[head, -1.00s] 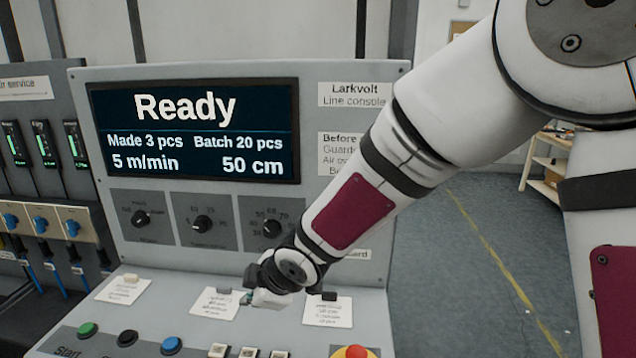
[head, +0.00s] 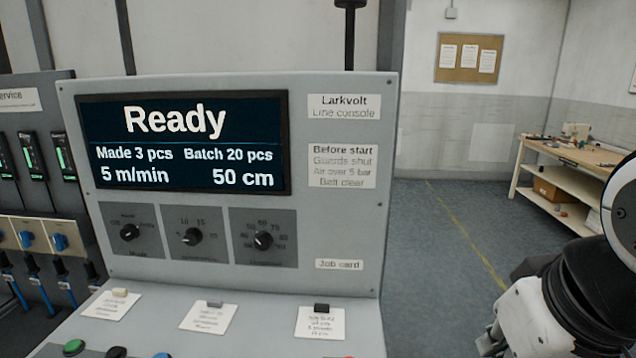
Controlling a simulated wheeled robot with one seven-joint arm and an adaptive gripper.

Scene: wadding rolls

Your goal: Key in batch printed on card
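The line console (head: 235,85) has a dark screen (head: 183,145) reading "Ready", "Made 3 pcs", "Batch 20 pcs", "5 m/min" and "50 cm". Three cards lie on its sloping desk: a left card (head: 111,306) with a cream clip, a middle card (head: 207,317) with a grey clip and a right card (head: 320,323) with a black clip. Their print is too small to read surely. A "Job card" label (head: 339,265) is above the right card. My gripper (head: 520,318) is at the lower right, apart from the console and partly cut off; its fingertips are unclear.
Three knobs, left (head: 130,232), middle (head: 192,237) and right (head: 263,240), sit below the screen. A green button (head: 74,347), black button (head: 116,352) and blue button (head: 162,355) show at the bottom edge. A workbench (head: 570,155) stands at the back right; floor between is clear.

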